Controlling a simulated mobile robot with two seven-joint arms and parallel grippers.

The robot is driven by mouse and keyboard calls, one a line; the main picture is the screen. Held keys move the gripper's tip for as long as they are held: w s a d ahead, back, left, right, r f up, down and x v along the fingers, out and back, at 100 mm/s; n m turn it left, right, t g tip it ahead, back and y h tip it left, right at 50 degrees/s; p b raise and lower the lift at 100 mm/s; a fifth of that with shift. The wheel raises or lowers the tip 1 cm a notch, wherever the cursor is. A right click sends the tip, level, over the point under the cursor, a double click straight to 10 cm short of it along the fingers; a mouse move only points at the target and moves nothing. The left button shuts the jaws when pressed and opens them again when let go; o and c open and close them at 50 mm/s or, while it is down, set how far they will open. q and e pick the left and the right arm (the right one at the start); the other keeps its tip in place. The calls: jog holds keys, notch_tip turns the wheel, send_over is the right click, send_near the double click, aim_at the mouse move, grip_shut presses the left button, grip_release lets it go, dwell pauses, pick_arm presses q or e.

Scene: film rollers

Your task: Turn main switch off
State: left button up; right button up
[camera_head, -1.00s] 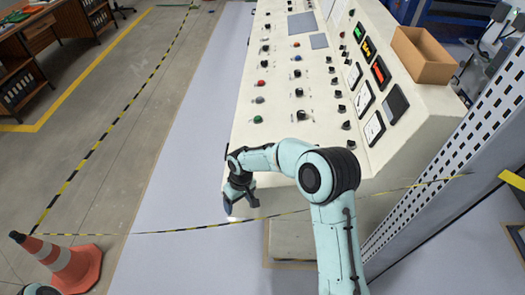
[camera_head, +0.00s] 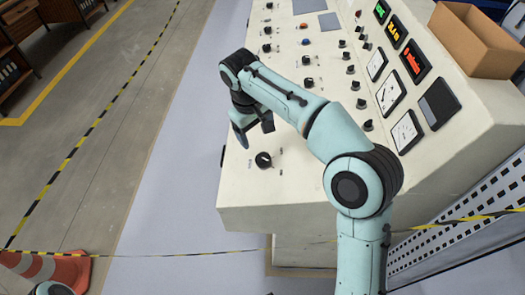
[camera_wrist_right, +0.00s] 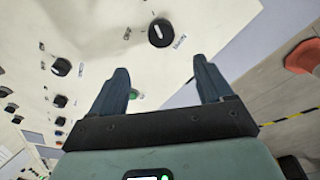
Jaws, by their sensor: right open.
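A large black rotary knob (camera_head: 264,160), which looks like the main switch, sits near the front left corner of the cream control panel (camera_head: 300,190). In the right wrist view the knob (camera_wrist_right: 161,32) shows above the fingers with a white pointer line and a small label beside it. My right gripper (camera_head: 254,128) is open and empty, pointing down over the panel's left edge, just behind the knob and apart from it. In the right wrist view its two dark fingers (camera_wrist_right: 165,85) are spread wide. My left gripper is out of view.
Smaller knobs and buttons run along the panel, with dial meters (camera_head: 391,93) and lit displays (camera_head: 411,62) on its slope. A cardboard box (camera_head: 478,38) sits on top. A traffic cone (camera_head: 50,268) and striped tape (camera_head: 180,254) stand near the front left.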

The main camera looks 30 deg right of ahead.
aim_at(263, 158)
jog(key=f, duration=0.4)
jog(key=d+f+b, duration=0.1)
jog(key=f, duration=0.3)
jog(key=d+f+b, duration=0.1)
jog(key=f, duration=0.3)
jog(key=shift+w+f, duration=0.1)
jog(key=shift+f, duration=0.3)
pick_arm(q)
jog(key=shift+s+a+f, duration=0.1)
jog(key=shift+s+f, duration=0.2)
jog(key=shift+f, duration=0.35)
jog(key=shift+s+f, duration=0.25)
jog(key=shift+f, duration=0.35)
pick_arm(e)
jog(key=c, duration=1.1)
